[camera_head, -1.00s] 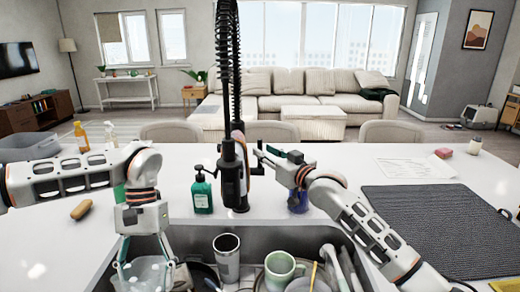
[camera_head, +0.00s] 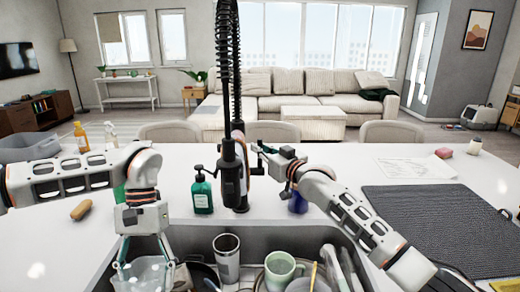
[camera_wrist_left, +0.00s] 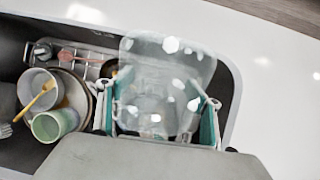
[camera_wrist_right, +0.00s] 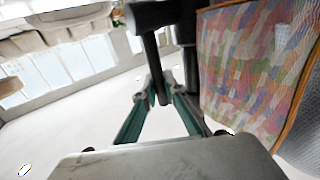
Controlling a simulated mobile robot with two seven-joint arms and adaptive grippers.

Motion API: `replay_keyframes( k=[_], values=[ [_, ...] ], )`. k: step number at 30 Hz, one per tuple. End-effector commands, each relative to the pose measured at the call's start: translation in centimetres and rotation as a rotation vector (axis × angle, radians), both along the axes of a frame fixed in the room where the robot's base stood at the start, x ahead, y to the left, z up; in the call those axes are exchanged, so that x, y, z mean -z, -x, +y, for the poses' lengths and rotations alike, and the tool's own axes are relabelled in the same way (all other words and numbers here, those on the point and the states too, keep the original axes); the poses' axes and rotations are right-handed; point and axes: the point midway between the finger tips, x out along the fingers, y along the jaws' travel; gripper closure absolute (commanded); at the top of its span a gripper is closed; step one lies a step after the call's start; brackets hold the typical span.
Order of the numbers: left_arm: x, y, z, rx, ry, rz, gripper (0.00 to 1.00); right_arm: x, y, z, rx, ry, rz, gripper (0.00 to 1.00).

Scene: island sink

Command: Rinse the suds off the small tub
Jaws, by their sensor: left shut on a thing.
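The small tub (camera_head: 146,276) is translucent, with white suds patches clear on it in the left wrist view (camera_wrist_left: 165,88). My left gripper (camera_head: 145,262) is shut on the tub, with a finger at each side, and holds it over the left part of the sink (camera_head: 195,236). The tub's lower part is cut off in the head view. My right gripper (camera_head: 258,158) is open beside the black faucet (camera_head: 232,175), at the height of its body. In the right wrist view a black faucet part (camera_wrist_right: 152,65) shows between and beyond the fingers; contact cannot be told.
The sink holds a metal tumbler (camera_head: 227,258), a green mug (camera_head: 280,271) and other dishes. A green soap bottle (camera_head: 203,192) stands left of the faucet, a blue one (camera_head: 298,201) right. A dark mat (camera_head: 440,225) lies at right. A brown brush (camera_head: 81,210) lies at left.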

Motion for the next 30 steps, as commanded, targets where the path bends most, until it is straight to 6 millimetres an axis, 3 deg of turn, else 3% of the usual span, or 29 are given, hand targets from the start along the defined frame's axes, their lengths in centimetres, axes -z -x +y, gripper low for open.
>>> replay_keyframes(
  k=[9, 20, 21, 22, 30],
  values=[
    [2.0, 0.0, 0.0, 0.000, 0.000, 0.003, 0.59, 0.4, 0.9, 0.0, 0.001, -0.001, -0.141, 1.00],
    [1.9, 0.0, 0.0, 0.000, 0.000, 0.002, 0.59, 0.1, 1.1, 0.0, 0.000, 0.000, -0.167, 1.00],
    [1.9, 0.0, 0.0, 0.000, 0.000, 0.002, 0.59, 0.1, 1.1, 0.0, 0.000, 0.000, -0.167, 0.79],
    [1.9, 0.0, 0.0, 0.000, 0.000, 0.002, 0.59, 0.1, 1.1, 0.0, 0.000, 0.000, -0.167, 0.73],
    [1.9, 0.0, 0.0, 0.000, 0.000, 0.002, 0.59, 0.1, 1.1, 0.0, 0.000, 0.000, -0.166, 0.73]
  ],
)
